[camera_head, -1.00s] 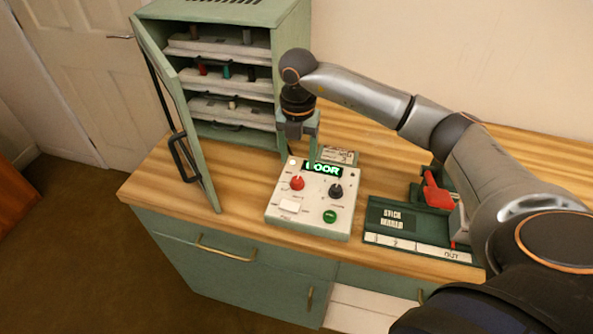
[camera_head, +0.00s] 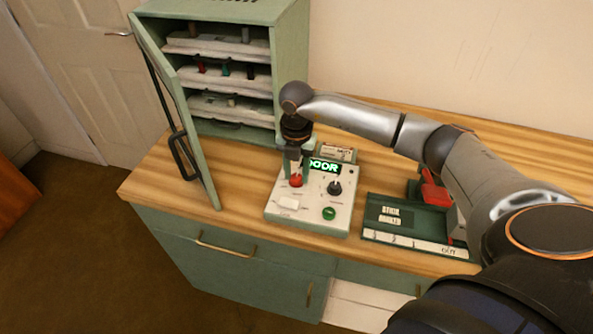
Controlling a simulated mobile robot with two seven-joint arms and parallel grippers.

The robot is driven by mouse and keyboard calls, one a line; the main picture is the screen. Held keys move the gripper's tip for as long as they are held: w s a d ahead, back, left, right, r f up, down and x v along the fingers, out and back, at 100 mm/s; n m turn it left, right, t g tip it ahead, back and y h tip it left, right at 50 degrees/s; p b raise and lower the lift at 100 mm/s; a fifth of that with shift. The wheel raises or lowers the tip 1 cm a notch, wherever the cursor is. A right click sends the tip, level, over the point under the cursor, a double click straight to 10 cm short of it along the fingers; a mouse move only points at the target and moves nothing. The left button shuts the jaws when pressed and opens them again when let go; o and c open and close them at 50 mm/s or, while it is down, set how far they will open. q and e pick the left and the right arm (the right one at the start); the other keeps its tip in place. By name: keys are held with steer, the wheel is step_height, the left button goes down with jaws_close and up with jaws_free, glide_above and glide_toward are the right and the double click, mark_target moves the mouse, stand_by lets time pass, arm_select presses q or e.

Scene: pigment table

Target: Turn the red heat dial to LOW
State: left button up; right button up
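The red heat dial (camera_head: 296,181) sits on the upper left of the white control box (camera_head: 345,216), left of a black dial (camera_head: 334,188). The box's green-lit display (camera_head: 324,165) reads as "DOOR", partly covered at its left end. My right gripper (camera_head: 295,174) points down at the red dial, with its fingertips at or just above the dial's top. I cannot tell whether the fingers touch or grip it. The dial's pointer and the small labels around it are too small to read. My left gripper is not in view.
A green cabinet (camera_head: 292,60) with loaded shelves stands behind at the left, its door (camera_head: 178,115) swung open. A green stick maker tray (camera_head: 372,214) with a red lever (camera_head: 434,192) stands right of the box. The wooden counter (camera_head: 160,185) is bare at the left.

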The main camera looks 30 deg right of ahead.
jaws_close()
steer(key=shift+n, duration=0.3)
steer(key=n+b, duration=0.2)
steer(key=n, duration=0.2)
steer(key=n+b, duration=0.2)
steer(key=n, duration=0.3)
steer(key=n+b, duration=0.1)
steer(key=n, duration=0.3)
steer(key=shift+b, duration=0.4)
steer(key=shift+n+b, duration=0.65)
steer(key=shift+n, duration=1.45)
steer(key=shift+o, duration=2.2)
jaws_free()
